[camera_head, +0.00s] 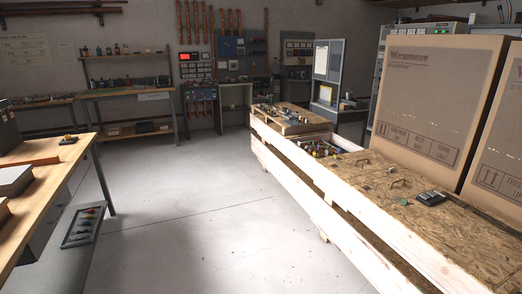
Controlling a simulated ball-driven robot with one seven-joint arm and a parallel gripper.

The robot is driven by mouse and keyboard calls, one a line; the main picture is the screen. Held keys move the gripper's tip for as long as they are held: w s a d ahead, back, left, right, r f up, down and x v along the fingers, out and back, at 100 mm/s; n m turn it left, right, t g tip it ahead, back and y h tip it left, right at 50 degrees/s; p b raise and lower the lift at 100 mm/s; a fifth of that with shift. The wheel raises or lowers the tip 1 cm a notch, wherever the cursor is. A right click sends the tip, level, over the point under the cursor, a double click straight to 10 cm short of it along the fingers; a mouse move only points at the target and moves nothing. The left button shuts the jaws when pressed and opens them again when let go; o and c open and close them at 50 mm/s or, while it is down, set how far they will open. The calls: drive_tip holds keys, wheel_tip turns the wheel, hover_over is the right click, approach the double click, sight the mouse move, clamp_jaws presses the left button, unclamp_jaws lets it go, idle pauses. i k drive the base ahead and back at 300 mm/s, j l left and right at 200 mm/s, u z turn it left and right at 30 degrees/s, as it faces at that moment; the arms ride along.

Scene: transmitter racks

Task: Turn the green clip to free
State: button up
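A small green piece (404,202), which may be the green clip, lies on the chipboard top of the long wooden crate (455,228) at the right. It is too small to tell its shape or which way it is turned. Wire-like handles (398,183) stand up from the board just behind it. A dark grey box-like device (431,198) lies to its right. My gripper is not in view.
Large cardboard boxes (425,105) stand behind the crate. A pale side rail (345,190) edges the crate's near side. A wooden bench (45,185) is at left, with a tray of tools (83,226) on the floor beside it. The grey floor (190,215) between is clear.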

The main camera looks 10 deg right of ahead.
sight(403, 201)
drive_tip(key=i+l+u, duration=0.1)
drive_tip(key=i+l, duration=0.55)
drive_tip(key=l, duration=0.25)
drive_tip(key=l+z, duration=0.35)
drive_tip(key=l, duration=0.15)
drive_tip(key=i+l+z, duration=0.3)
drive_tip(key=l, duration=0.15)
drive_tip(key=i+j+u, duration=0.2)
drive_tip(key=i, duration=0.9)
drive_tip(key=i+u, duration=0.15)
drive_tip(key=i, duration=0.9)
